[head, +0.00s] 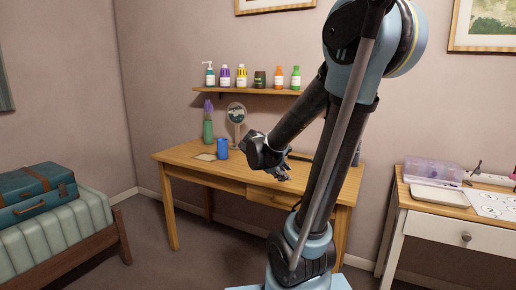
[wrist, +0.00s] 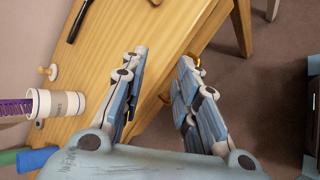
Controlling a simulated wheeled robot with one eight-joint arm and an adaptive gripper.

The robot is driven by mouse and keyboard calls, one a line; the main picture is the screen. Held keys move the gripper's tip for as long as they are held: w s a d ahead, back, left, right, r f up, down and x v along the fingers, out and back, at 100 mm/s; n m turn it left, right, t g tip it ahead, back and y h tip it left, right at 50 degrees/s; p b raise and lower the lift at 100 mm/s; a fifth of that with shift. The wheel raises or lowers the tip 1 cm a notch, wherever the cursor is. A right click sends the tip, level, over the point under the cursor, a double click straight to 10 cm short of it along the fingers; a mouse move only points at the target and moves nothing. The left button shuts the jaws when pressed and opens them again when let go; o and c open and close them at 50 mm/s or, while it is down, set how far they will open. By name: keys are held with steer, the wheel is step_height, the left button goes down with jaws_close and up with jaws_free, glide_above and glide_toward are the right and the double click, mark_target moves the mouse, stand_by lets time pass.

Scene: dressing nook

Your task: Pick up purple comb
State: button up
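In the wrist view, a purple ridged strip that looks like the comb (wrist: 14,107) sticks out of a white mug (wrist: 58,103) with a dark rim at the left. The comb's far end is cut off by the frame edge. I cannot make out the mug or comb in the head view. My gripper (wrist: 163,70) is open and empty, its two fingers spread with tabletop and floor between them. The mug and comb are to the left of the fingers, apart from them. In the head view my gripper (head: 283,172) is over the front of the wooden desk (head: 190,167).
A blue cup (head: 222,148), a green vase (head: 208,131) and a round mirror (head: 237,115) stand on the desk. A dark slim object (wrist: 79,20) lies on it. A shelf (head: 245,91) with several bottles hangs above. A white side table (head: 440,225) stands right.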

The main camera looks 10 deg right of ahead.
steer(key=w+a+r+n+t+h, duration=0.2)
steer(key=w+a+n+t, duration=0.2)
steer(key=w+a+n, duration=0.5)
steer(key=w+a+r+n+t+h, duration=0.1)
steer(key=w+a+r+n+t, duration=0.4)
steer(key=w, duration=0.6)
steer(key=shift+n+g, duration=0.3)
steer(key=shift+n, duration=0.2)
steer(key=shift+w+a+f+x, duration=0.15)
steer(key=shift+f+x, duration=0.15)
steer(key=shift+x, duration=2.5)
steer(key=shift+w+a+f+x, duration=0.15)
steer(key=shift+f+x, duration=0.15)
steer(key=shift+x, duration=2.45)
steer(key=shift+w+a+f+x, duration=0.15)
steer(key=shift+f+x, duration=0.2)
steer(key=shift+x, duration=2.45)
steer(key=shift+s, duration=0.15)
jaws_close()
